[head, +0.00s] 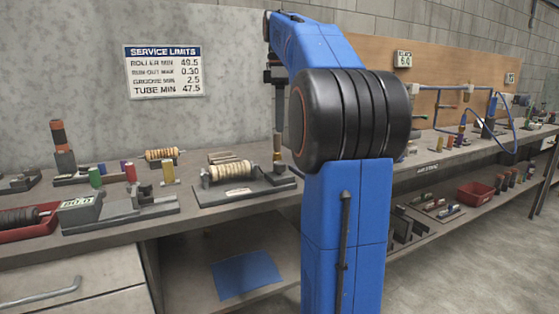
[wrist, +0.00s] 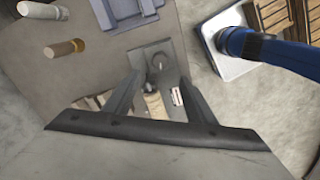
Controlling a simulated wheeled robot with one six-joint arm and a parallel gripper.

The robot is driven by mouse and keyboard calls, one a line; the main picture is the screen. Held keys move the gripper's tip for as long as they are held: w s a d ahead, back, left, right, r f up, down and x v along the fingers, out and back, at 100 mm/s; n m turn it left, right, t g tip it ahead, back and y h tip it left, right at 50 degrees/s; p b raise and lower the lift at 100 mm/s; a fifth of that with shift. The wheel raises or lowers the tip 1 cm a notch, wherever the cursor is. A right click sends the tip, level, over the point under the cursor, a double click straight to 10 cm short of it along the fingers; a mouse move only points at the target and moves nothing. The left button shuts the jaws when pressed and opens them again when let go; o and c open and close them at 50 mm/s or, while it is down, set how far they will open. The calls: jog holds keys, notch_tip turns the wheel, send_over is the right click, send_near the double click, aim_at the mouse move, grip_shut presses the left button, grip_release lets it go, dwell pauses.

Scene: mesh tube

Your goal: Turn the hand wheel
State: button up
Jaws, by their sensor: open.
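A roller fixture stands on the bench in the head view, with a ribbed tan roller (head: 230,172) on a dark base plate (head: 240,191). My gripper (head: 277,163) points down at the right end of this fixture, partly hidden by my blue arm. In the wrist view my gripper (wrist: 160,80) has its two fingers spread, with nothing held between them. A small round grey part (wrist: 158,62) on a plate shows between and beyond the fingertips. It may be the hand wheel, but its shape is too small to tell. Whether the fingers touch anything is not clear.
A grey gauge stand (head: 120,208) and coloured cylinders (head: 95,177) stand left of the fixture. A red tray (head: 28,222) holds a dark roller at far left. A white square tray with a blue part (wrist: 225,45) is at upper right in the wrist view.

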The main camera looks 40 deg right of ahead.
aim_at(279, 162)
notch_tip(279, 162, down, 13)
jog(key=shift+r, duration=0.1)
dwell(0.4)
jog(key=c, duration=1)
